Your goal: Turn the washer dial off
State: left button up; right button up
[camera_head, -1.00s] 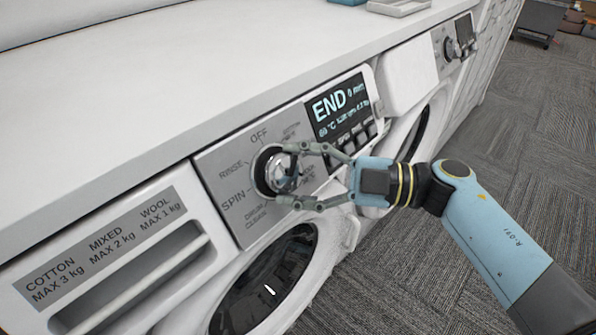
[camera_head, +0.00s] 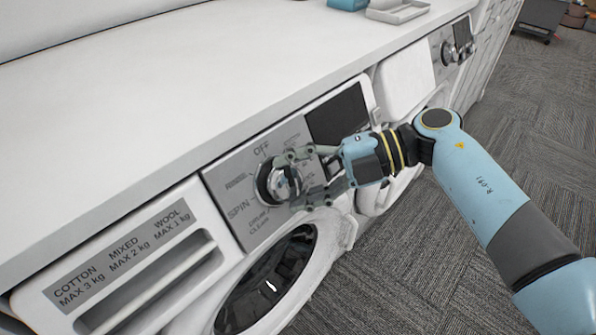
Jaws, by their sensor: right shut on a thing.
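The washer dial (camera_head: 267,181) is a round silver knob with a dark ring on the grey control panel. The label OFF stands above it and SPIN to its left. My right gripper (camera_head: 291,182) reaches in from the right and is shut on the dial, one finger above and one below. The dial's pointer cannot be made out, as the fingers cover part of it. The washer's display (camera_head: 338,112), to the upper right of the dial, is dark. My left gripper is not in view.
A white countertop (camera_head: 190,90) runs above the washer. A detergent drawer (camera_head: 150,280) is at lower left, and a round dark door (camera_head: 265,290) lies below the dial. A second machine with its own dial (camera_head: 448,52) stands farther right. Grey carpet is open at right.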

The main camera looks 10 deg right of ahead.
jog(key=shift+r+n+h+p, duration=0.1)
jog(key=shift+n+h+p, duration=0.35)
jog(key=shift+n, duration=0.25)
jog(key=shift+g, duration=0.4)
jog(key=o, duration=1.2)
jog(key=v, duration=1.2)
jog(key=shift+s+a+r, duration=0.1)
jog(key=shift+r, duration=0.05)
